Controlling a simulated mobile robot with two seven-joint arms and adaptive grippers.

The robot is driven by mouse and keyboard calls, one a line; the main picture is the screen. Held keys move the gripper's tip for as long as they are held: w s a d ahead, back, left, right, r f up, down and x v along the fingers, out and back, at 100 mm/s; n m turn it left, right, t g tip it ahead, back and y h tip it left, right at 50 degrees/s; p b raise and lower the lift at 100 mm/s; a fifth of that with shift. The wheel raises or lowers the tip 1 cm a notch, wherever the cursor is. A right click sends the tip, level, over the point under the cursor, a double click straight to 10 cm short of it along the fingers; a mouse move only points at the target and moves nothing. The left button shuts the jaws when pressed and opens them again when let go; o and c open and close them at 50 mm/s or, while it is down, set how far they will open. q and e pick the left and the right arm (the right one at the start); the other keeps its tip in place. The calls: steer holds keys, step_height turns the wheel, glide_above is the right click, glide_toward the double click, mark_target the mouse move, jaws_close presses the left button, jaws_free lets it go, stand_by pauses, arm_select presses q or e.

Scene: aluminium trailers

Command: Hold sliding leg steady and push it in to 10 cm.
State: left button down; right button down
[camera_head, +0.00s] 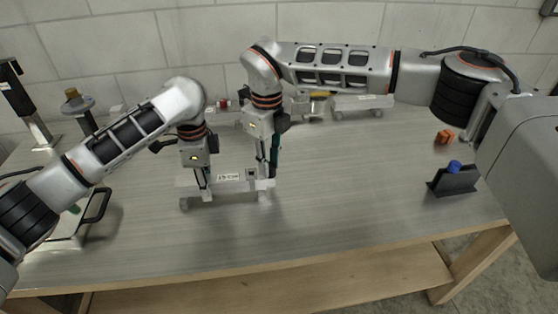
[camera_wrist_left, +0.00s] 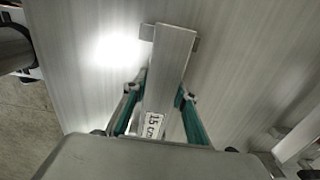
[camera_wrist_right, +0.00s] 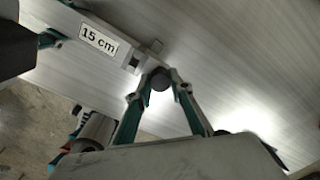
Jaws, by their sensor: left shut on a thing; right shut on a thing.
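The aluminium trailer (camera_head: 217,184) stands on the table, a long grey bar with small feet or wheels and a white label reading 15 cm. My left gripper (camera_head: 204,190) is shut on its left part; in the left wrist view the fingers (camera_wrist_left: 157,92) straddle the bar (camera_wrist_left: 172,60). My right gripper (camera_head: 268,172) is at the trailer's right end. In the right wrist view its fingertips (camera_wrist_right: 160,78) close around a dark round piece (camera_wrist_right: 160,83) beside the bar end and the 15 cm label (camera_wrist_right: 99,39). How far the sliding leg sticks out is hard to tell.
More trailers (camera_head: 360,103) stand along the back edge, near a yellow item (camera_head: 320,95). A black handle (camera_head: 98,206) is at the left. The front middle table is clear.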

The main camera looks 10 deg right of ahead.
arm_select(q)
steer(key=shift+s+d, duration=0.1)
steer(key=shift+d, duration=0.15)
arm_select(e)
steer(key=shift+a, duration=0.2)
steer(key=c, duration=1.8)
jaws_free()
steer(key=shift+c, duration=0.2)
steer(key=shift+o, duration=0.3)
steer(key=shift+d, duration=0.1)
arm_select(q)
steer(key=shift+a, duration=0.15)
arm_select(e)
step_height(320, 180, up, 12)
arm_select(q)
steer(key=c, duration=1.6)
jaws_free()
